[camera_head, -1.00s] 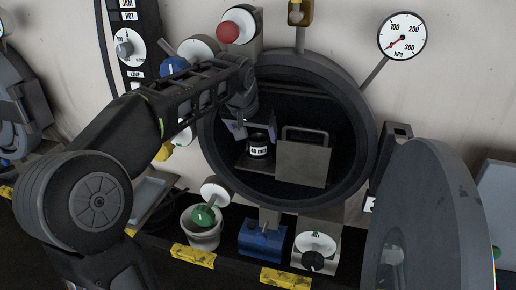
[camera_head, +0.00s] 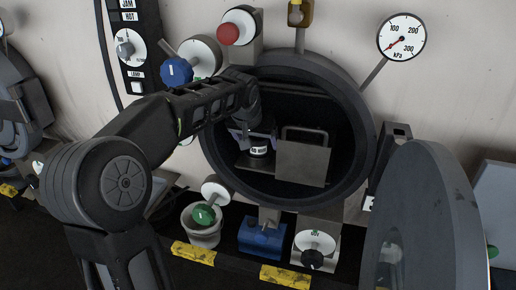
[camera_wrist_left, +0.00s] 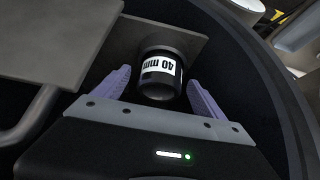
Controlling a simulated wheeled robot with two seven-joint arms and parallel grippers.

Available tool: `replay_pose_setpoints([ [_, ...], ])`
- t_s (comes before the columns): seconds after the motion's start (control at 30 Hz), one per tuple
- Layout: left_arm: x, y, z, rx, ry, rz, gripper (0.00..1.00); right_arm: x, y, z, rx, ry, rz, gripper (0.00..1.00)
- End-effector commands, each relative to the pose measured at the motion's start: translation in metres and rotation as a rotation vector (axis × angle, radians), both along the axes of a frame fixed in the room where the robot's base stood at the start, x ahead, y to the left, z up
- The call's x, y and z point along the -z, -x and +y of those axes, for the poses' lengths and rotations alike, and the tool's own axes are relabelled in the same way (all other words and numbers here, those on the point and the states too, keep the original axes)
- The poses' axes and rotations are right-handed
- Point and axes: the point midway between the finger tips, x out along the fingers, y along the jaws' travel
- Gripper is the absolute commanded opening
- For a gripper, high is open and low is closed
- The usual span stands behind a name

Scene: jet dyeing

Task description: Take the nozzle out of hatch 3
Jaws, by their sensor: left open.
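The nozzle (camera_head: 258,146) is a short dark cylinder with a white label, standing on a grey shelf inside the open round hatch (camera_head: 364,165). In the left wrist view the nozzle (camera_wrist_left: 160,72) has a label reading "40 mm". My left gripper (camera_head: 255,136) reaches into the hatch opening. In the left wrist view my left gripper (camera_wrist_left: 156,88) is open, with one purple finger on each side of the nozzle; I cannot tell whether they touch it. My right gripper is out of view.
A grey plate with a handle (camera_head: 302,163) stands right beside the nozzle. The open round hatch door (camera_head: 425,220) fills the right front. Several valve knobs, a pressure gauge (camera_head: 402,37) and a blue block (camera_head: 262,238) surround the hatch.

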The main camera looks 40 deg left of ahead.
Motion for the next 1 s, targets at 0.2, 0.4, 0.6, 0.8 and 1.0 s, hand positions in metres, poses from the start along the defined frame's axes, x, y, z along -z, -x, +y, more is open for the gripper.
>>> replay_pose_setpoints([
  [0.2, -0.0002, 0.0000, 0.0000, 0.000, 0.000, 0.000, 0.69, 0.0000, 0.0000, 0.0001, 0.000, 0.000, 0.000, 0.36],
  [0.4, -0.0002, 0.0000, 0.0000, 0.000, 0.000, 0.000, 0.53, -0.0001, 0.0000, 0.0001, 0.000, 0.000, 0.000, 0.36],
  [0.6, -0.0002, 0.0001, 0.0000, 0.000, 0.000, 0.000, 0.36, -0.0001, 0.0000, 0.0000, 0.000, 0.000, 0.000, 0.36],
  [0.8, -0.0002, 0.0001, 0.0000, 0.000, 0.000, 0.000, 0.20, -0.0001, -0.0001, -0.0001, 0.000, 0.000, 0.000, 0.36],
  [1.0, -0.0002, 0.0001, 0.0000, 0.000, 0.000, 0.000, 0.04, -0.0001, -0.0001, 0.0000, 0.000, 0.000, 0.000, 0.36],
])
